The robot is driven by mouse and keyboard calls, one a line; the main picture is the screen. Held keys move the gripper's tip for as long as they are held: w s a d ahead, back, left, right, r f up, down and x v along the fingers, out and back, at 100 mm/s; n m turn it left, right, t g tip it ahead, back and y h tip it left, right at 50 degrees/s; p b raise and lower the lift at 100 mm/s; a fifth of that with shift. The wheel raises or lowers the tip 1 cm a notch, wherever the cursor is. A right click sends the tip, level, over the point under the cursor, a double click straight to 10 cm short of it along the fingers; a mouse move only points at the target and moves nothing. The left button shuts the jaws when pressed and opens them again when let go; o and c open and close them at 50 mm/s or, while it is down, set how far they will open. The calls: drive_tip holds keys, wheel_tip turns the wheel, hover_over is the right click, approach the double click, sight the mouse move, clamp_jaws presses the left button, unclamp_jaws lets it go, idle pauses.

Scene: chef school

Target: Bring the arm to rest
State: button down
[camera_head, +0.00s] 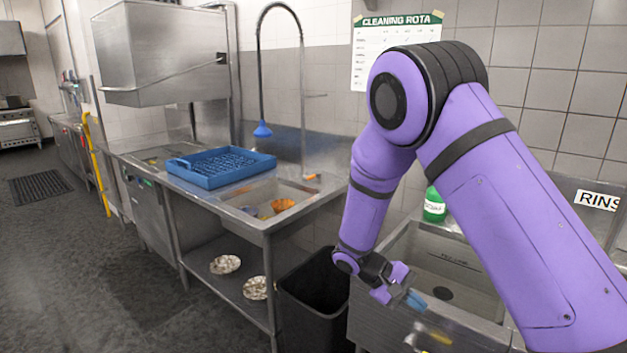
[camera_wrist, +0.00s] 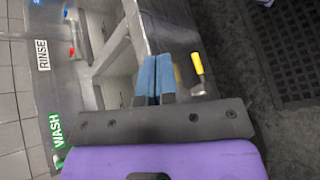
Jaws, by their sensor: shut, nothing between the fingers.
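My purple arm reaches across the right of the head view and bends down over the front of a sink. My gripper (camera_head: 415,300) is at its lower end, over the front edge of the sink basin (camera_head: 455,262). In the wrist view my gripper (camera_wrist: 154,75) shows its two blue fingertips side by side, closed together. Nothing is held between them. A tool with a yellow handle (camera_wrist: 197,63) lies just right of the fingertips in that view, apart from them.
A black bin (camera_head: 312,290) stands left of my gripper. The steel counter left of it holds a blue dish rack (camera_head: 222,166) and a small basin with orange items (camera_head: 283,204). Bowls (camera_head: 225,264) sit on the shelf below. A green soap bottle (camera_head: 434,206) stands behind the sink.

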drive_tip(key=s+d+r+m+t+y, duration=0.1)
drive_tip(key=s+d+r+y, duration=0.15)
drive_tip(key=r, duration=0.45)
drive_tip(key=s+d+r+m+t+y, duration=0.1)
drive_tip(key=s+r+y, duration=0.2)
drive_tip(key=r, duration=0.4)
drive_tip(key=s+d+r+m+t+y, duration=0.1)
drive_tip(key=s+d+r+y, duration=0.15)
drive_tip(key=r, duration=0.35)
drive_tip(key=s+d+r+t+y, duration=0.1)
drive_tip(key=s+r+t, duration=0.2)
drive_tip(key=s+r, duration=0.2)
drive_tip(key=s+r+m+t+y, duration=0.1)
drive_tip(key=s+r+t, duration=0.3)
drive_tip(key=s, duration=0.7)
drive_tip(key=shift+d+r+y, duration=0.35)
drive_tip(key=shift+r+y, duration=0.05)
drive_tip(key=shift+r, duration=0.2)
drive_tip(key=shift+w, duration=0.1)
